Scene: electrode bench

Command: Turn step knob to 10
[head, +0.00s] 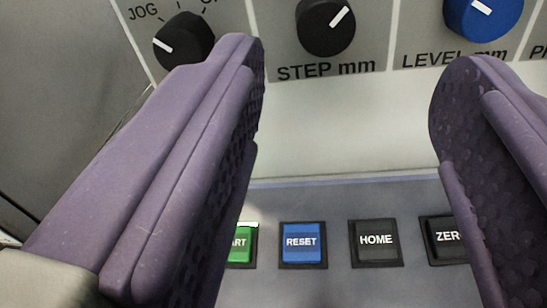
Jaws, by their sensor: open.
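The step knob (326,27) is a round black knob with a white pointer line, above the label "STEP mm" on the upright grey panel. Its pointer tilts up and to the right. The top of its scale is cut off by the frame, so I cannot read its setting. My gripper (346,95) is open, with a purple textured finger at the left and another at the right. The step knob lies beyond and above the gap between the fingertips, and neither finger appears to touch it.
A black mode knob (184,40) marked "JOG" is close by the left fingertip. A blue level knob (482,12) is above the right fingertip. Below are a partly hidden green button (241,247), a blue RESET button (302,243), a HOME button (376,241) and a partly covered ZERO button (447,238).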

